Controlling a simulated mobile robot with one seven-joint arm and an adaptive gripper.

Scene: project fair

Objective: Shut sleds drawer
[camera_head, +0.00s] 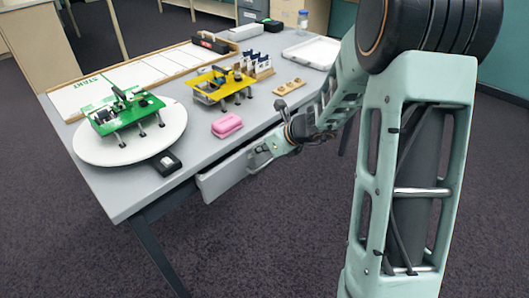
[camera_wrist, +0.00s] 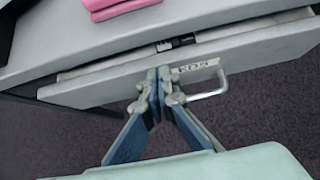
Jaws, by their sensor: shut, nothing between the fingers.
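The grey drawer (camera_head: 222,178) under the table stands partly out, and its front crosses the wrist view (camera_wrist: 95,90). A gap shows between its top edge and the tabletop, with something dark inside. The front carries a white label (camera_wrist: 195,67), whose lettering I cannot read surely, and a metal bar handle (camera_wrist: 212,92). My gripper (camera_wrist: 158,80) is shut and empty. Its fingertips are at the drawer front, just left of the label and handle; I cannot tell whether they touch it. In the head view my gripper (camera_head: 262,155) is in front of the drawer's right part.
On the grey table (camera_head: 200,150) are a pink block (camera_head: 227,125) near the drawer-side edge, a green sled model (camera_head: 124,112) on a white disc (camera_head: 95,150), a yellow model (camera_head: 220,84), and a white tray (camera_head: 313,52). Carpeted floor before the drawer is clear except for my arm.

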